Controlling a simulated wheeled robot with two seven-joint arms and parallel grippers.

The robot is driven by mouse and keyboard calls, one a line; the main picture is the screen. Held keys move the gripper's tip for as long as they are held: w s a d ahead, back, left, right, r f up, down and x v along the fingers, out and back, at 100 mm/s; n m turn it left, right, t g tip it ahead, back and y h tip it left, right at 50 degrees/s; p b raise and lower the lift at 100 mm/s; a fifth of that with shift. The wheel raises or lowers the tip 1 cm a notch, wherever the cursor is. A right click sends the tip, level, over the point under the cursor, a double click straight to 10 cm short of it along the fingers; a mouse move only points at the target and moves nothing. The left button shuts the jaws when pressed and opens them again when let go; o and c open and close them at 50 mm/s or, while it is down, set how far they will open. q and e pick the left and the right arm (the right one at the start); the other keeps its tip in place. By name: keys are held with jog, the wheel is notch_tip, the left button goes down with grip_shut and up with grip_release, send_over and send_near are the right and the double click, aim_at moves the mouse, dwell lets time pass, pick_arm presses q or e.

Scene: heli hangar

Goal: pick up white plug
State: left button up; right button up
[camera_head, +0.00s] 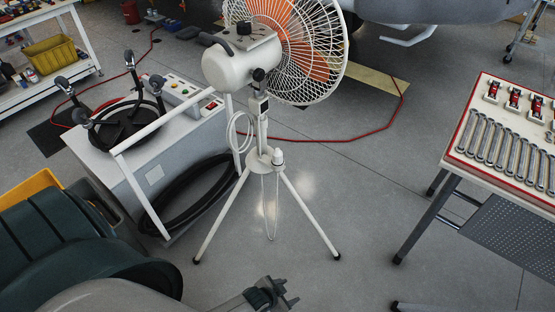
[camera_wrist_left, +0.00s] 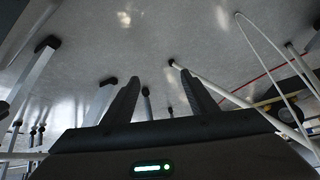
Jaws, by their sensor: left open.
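The white plug (camera_head: 278,157) sits at the hub of the fan's tripod, just right of the pole. Its white cord hangs in a long loop below it between the tripod legs. The cord loop also shows in the left wrist view (camera_wrist_left: 262,38), at the right; I cannot make out the plug there. My left gripper (camera_head: 289,291) is at the bottom of the head view, below the tripod and apart from the plug. In the left wrist view its two dark fingers (camera_wrist_left: 160,78) are spread and empty. My right gripper is not in view.
The white fan (camera_head: 230,68) stands on its tripod (camera_head: 313,222), whose legs spread over the grey floor. A grey cart (camera_head: 180,155) with black hoses is at left. A green bin (camera_head: 95,245) is at lower left. A table with wrenches (camera_head: 480,165) is at right.

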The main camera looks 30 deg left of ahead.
pick_arm(q)
jog(key=w+a+r+m+g+b, duration=0.1)
jog(key=w+a+r+m, duration=0.15)
jog(key=w+r, duration=0.55)
jog(key=w+a+r+m+b, duration=0.15)
jog(key=w+r+m, duration=0.35)
jog(key=w, duration=0.5)
jog(key=w+a+r+m+g+b, duration=0.1)
jog(key=w+a+r+m, duration=0.1)
jog(key=w+r, duration=0.75)
notch_tip(320, 180, up, 27)
jog(key=m+g+y+b, duration=0.3)
jog(key=m+y, duration=0.2)
jog(key=m, duration=0.4)
send_over(277, 151)
jog(key=s+d, duration=0.2)
jog(key=d, duration=0.2)
jog(key=shift+s, duration=0.2)
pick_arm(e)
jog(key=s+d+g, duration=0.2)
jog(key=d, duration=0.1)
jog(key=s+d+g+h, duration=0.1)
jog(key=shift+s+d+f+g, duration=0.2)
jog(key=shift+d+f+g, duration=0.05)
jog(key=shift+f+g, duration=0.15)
pick_arm(q)
jog(key=shift+f, duration=0.15)
jog(key=x, duration=1.2)
jog(key=shift+s+d+f, duration=0.1)
